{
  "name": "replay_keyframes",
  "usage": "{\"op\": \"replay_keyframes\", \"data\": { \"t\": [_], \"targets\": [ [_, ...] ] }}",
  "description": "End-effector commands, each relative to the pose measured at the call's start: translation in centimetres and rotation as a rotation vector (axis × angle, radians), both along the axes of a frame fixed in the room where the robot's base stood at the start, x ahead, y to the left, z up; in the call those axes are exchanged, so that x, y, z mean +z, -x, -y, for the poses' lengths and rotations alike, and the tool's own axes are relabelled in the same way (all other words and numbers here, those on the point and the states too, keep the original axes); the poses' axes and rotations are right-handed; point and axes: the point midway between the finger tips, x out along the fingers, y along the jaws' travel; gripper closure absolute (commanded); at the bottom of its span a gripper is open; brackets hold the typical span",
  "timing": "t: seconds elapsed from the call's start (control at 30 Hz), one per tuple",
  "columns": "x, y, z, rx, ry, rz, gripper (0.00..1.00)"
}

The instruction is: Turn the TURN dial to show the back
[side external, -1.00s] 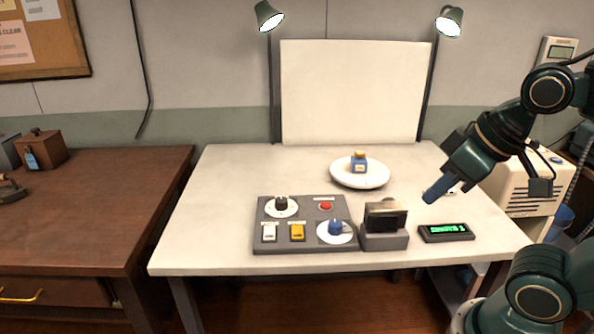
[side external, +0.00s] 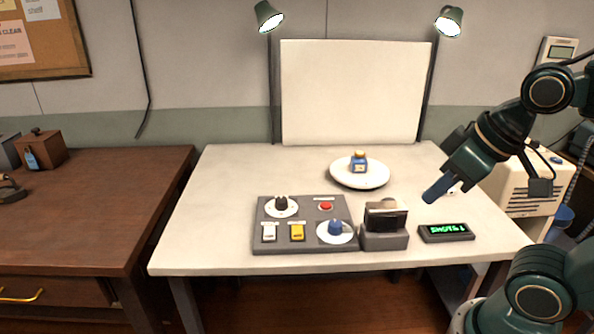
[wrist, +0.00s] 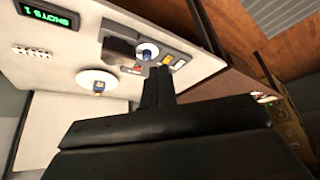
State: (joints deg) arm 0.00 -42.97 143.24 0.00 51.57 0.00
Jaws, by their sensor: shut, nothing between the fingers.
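The grey control panel (side external: 305,246) lies on the white table. It carries a black knob on a white disc (side external: 281,205) at the back left and a blue knob on a white disc (side external: 336,230) at the front right. The labels are too small to read, so I cannot tell which is the TURN dial. A small blue item with a yellow top (side external: 359,163) stands on the round white turntable (side external: 344,180). My gripper (side external: 436,190) is shut and empty, held above the table's right side, apart from both knobs. Its closed fingers also show in the wrist view (wrist: 158,78).
The panel also has a white switch (side external: 269,232), a yellow switch (side external: 297,232) and a red button (side external: 326,206). A dark camera-like block (side external: 385,220) stands right of it, then a green display (side external: 446,232) reading "SHOTS 1". A white backdrop (side external: 355,92) rises behind.

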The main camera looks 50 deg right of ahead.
Motion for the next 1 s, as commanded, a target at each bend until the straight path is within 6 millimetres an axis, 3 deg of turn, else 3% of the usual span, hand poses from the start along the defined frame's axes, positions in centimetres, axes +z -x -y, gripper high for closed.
{"op": "replay_keyframes", "data": {
  "t": [0.03, 0.3, 0.57, 1.0],
  "targets": [
    [0.0, 0.0, 0.0, 0.000, 0.000, 0.000, 0.94],
    [0.7, -1.0, 0.0, 0.039, 0.021, -0.013, 0.45],
    [2.7, -4.7, 0.2, 0.191, 0.098, -0.057, 0.45],
    [5.0, -14.1, 0.9, 0.558, 0.249, -0.154, 0.45]
  ]
}}
